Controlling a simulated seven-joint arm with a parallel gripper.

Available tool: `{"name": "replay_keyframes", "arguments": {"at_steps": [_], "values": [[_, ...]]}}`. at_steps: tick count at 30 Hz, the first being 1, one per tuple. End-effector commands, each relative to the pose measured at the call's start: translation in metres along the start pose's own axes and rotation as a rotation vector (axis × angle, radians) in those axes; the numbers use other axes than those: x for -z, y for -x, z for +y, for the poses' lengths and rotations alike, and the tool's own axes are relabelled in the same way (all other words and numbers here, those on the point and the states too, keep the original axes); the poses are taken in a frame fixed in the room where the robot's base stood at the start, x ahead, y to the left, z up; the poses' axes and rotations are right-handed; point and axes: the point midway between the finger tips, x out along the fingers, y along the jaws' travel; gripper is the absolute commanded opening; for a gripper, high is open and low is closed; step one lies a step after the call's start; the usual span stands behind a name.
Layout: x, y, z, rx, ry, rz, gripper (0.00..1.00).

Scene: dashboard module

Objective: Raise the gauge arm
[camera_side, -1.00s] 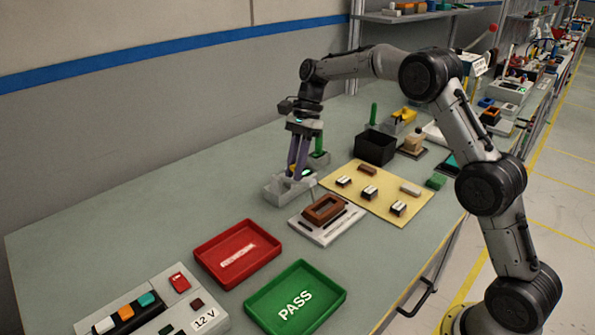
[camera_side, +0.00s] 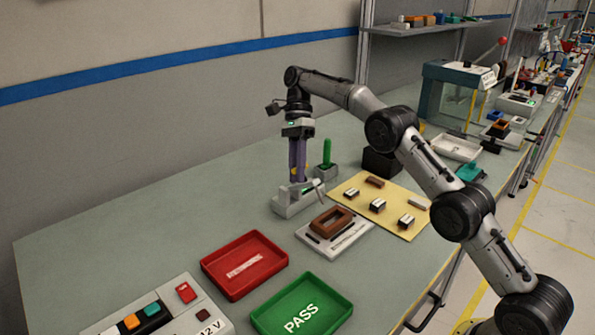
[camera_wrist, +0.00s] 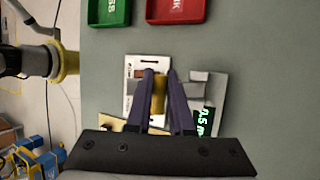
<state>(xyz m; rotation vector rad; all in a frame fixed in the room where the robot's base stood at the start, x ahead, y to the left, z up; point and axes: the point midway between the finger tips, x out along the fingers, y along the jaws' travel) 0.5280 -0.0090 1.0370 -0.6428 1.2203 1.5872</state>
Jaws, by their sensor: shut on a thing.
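The gauge (camera_side: 292,204) is a light grey fixture standing on the bench in the side view. In the wrist view its grey body (camera_wrist: 213,85) lies right of my fingers and a display with green digits (camera_wrist: 207,120) shows. My gripper (camera_side: 298,180) points down over the gauge, its purple fingers upright. In the wrist view my gripper (camera_wrist: 161,75) is shut on a yellow piece (camera_wrist: 159,95), which looks like the grip of the gauge arm. The yellow shows only slightly in the side view. How far the arm is lifted cannot be told.
A white plate with a brown frame (camera_side: 331,220) lies just right of the gauge. A yellow mat (camera_side: 400,189) with small parts lies behind it. A green post (camera_side: 327,152) stands close behind my gripper. Red (camera_side: 244,265) and green (camera_side: 290,311) trays are in front.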

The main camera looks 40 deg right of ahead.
Motion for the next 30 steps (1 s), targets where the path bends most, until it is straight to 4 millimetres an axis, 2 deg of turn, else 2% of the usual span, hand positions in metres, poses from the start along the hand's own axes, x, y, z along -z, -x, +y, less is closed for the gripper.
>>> {"name": "replay_keyframes", "arguments": {"at_steps": [4,5,7,20,30], "values": [[-0.0003,-0.0002,0.0008,-0.003,0.000,0.001,0.00],[-0.0003,-0.0002,0.0008,-0.003,0.000,0.001,0.22],[-0.0002,-0.0003,0.0008,-0.003,0.000,0.001,0.32],[0.0001,-0.0004,0.0011,0.011,0.005,-0.001,0.32],[0.0024,-0.0056,0.0072,0.109,0.045,-0.002,0.32]]}}
